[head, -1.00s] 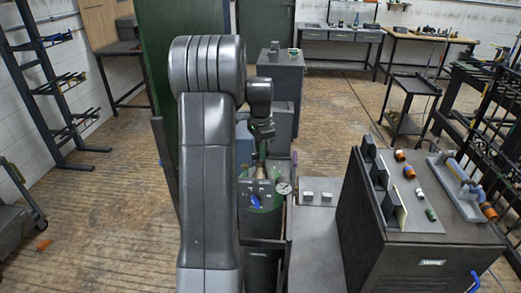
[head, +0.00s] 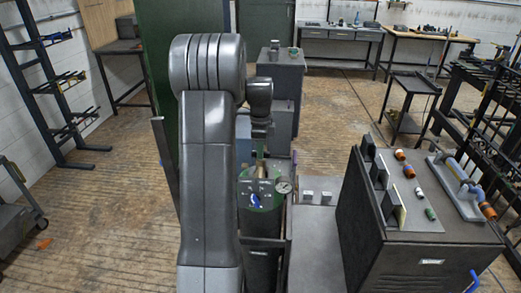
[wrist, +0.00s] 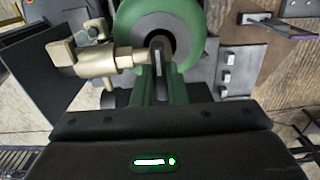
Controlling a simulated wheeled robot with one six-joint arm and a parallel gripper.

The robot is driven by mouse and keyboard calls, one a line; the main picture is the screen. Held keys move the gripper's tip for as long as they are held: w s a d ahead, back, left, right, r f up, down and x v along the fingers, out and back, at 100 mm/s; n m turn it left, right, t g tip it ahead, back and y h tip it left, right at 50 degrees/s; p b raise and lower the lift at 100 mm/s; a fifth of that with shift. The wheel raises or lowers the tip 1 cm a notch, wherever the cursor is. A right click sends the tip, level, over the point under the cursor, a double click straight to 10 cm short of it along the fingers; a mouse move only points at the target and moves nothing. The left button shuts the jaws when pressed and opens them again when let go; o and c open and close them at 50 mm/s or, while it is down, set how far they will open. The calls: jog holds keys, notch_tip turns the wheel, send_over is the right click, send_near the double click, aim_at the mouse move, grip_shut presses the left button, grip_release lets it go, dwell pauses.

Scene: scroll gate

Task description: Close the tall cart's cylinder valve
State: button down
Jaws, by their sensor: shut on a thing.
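The tall cart's green gas cylinder (head: 262,222) stands upright just right of my arm in the head view. Its rounded green shoulder also shows in the wrist view (wrist: 195,30). A brass valve (wrist: 122,61) sits at its top, with a side fitting reaching left. My gripper (wrist: 158,58) is above the valve, shut on a narrow dark valve handle (wrist: 158,46) at the right end of the brass body. The fingers hide most of the handle, so its angle is unclear. In the head view my gripper (head: 260,150) points down at the cylinder top.
A dark cabinet (head: 410,235) with valves and coloured fittings on top stands to the right. A grey cabinet (head: 282,75) stands behind. Open wooden floor (head: 90,205) lies to the left.

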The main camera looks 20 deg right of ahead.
jog(key=shift+w+d+r, duration=0.1)
jog(key=c, duration=1.5)
grip_release()
jog(key=shift+o, duration=0.2)
notch_tip(320, 180, up, 14)
jog(key=b, duration=0.1)
jog(key=shift+b, duration=0.3)
jog(key=shift+f, duration=0.2)
notch_tip(320, 180, down, 14)
jog(key=shift+r+p, duration=0.1)
jog(key=shift+p, duration=0.7)
